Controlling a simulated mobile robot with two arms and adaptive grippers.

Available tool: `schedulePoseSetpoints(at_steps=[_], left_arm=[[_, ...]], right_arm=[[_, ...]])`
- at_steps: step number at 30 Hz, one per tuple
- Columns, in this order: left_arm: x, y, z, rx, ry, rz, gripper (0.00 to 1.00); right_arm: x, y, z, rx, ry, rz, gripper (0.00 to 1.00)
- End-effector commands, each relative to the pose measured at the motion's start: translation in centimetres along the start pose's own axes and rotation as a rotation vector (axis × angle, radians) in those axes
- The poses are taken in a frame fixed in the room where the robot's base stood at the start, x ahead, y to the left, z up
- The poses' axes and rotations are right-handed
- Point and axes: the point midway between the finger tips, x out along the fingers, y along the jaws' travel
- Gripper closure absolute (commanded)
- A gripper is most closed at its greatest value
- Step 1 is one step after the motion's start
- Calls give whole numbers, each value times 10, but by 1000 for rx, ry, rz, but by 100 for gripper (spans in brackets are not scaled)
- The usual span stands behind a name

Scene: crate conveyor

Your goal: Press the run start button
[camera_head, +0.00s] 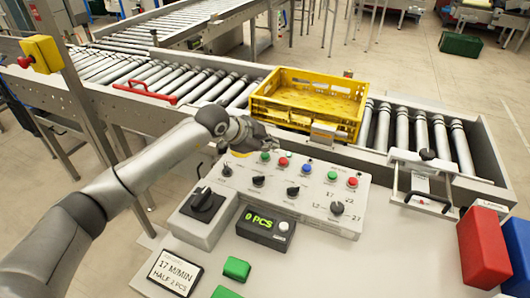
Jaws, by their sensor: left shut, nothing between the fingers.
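A grey control panel (330,212) stands before the conveyor. The labels are too small to read, so I cannot tell which one is run start. My left gripper (270,144) is shut and empty, just behind and above the left end of the button row, near the first green button. I cannot tell whether it touches anything. My right gripper is out of view.
A yellow crate (310,117) sits on the roller conveyor (190,84) behind the panel. A counter display (262,227), a rotary switch box (205,212), a sign (175,272), green blocks (237,268) and a red bin (483,248) stand around the panel.

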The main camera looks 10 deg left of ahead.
Motion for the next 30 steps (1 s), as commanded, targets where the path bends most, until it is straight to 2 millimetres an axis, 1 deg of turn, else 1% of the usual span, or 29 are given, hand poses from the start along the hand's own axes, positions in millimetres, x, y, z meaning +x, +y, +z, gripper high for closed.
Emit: schedulePoseSetpoints(at_steps=[11, 24, 27, 30], left_arm=[[-2, -2, -2, 0, 2, -1, 100], [-31, -23, -24, 0, 3, -2, 100], [-36, -26, -27, 0, 3, -2, 100], [-36, -26, -27, 0, 2, -1, 100]], right_arm=[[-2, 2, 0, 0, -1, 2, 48], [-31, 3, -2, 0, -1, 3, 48], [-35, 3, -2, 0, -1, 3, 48], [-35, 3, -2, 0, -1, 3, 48]])
